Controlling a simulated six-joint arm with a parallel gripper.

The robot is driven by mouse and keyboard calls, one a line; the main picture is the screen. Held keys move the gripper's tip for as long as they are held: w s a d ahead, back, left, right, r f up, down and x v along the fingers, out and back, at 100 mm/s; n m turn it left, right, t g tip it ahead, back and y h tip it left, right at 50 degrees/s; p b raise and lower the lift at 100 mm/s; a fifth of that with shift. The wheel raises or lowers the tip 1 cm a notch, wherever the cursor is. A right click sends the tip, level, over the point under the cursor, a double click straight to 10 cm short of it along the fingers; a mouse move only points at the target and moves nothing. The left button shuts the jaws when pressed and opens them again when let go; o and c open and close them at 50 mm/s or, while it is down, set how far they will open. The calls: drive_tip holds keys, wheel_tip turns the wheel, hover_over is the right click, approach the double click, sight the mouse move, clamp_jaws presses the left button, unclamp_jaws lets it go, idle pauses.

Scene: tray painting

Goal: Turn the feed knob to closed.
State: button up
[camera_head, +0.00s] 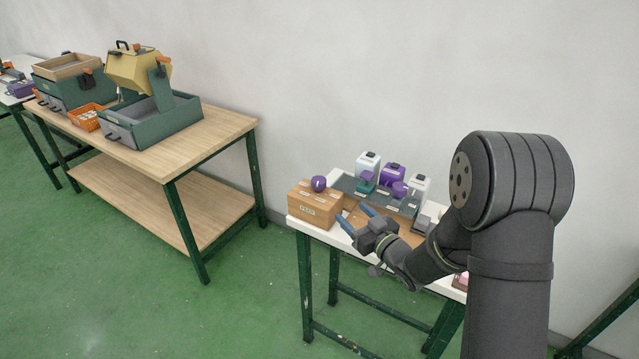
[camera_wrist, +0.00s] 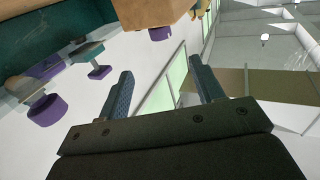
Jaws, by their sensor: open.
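The feed knob appears to be the round purple knob (camera_head: 319,183) on top of a brown box (camera_head: 312,206) at the left end of the white table. The box has a pale label on its front, too small to read surely. The knob's setting cannot be told. My gripper (camera_head: 356,217) is open and empty, with blue fingers apart, just right of and in front of the box, not touching the knob. In the wrist view the open fingers (camera_wrist: 161,78) are empty; a brown box (camera_wrist: 150,12) shows at the top edge with a purple piece (camera_wrist: 160,33) by it.
A grey-green tray (camera_head: 345,184) behind my gripper holds purple and teal pieces. A wooden bench (camera_head: 205,136) at the left carries green boxes, a tilted yellow box (camera_head: 138,72) and an orange basket (camera_head: 86,120).

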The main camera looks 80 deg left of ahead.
sight(325, 185)
drive_tip(key=x, duration=1.7)
drive_tip(key=c, duration=1)
drive_tip(key=shift+o, duration=0.2)
drive_tip(key=shift+g, duration=0.3)
drive_tip(key=shift+n+g+h, duration=1.1)
drive_tip(key=shift+n+g, duration=0.5)
drive_tip(key=shift+g, duration=0.2)
